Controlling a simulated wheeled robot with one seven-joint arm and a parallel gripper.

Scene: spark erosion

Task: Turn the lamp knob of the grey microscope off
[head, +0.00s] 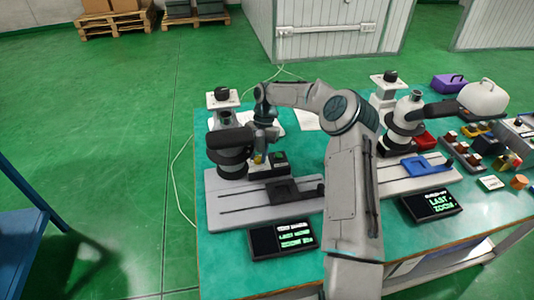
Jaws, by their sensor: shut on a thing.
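The grey microscope (232,150) stands on a flat grey base (225,207) at the left of the table, with a dark head and a black knob on its post. My gripper (260,156) points down just right of the microscope's dark head, low over the base. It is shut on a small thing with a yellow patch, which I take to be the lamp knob. The fingers mostly hide the knob, so its turned position cannot be seen. A small dark box (280,157) with a green mark sits right beside the gripper.
A dark display (282,239) lies in front of the base. A white microscope (406,117) with a blue stage (416,166) and another display (432,204) stand to the right. Small parts, a purple case (449,84) and a white container (484,98) crowd the right end.

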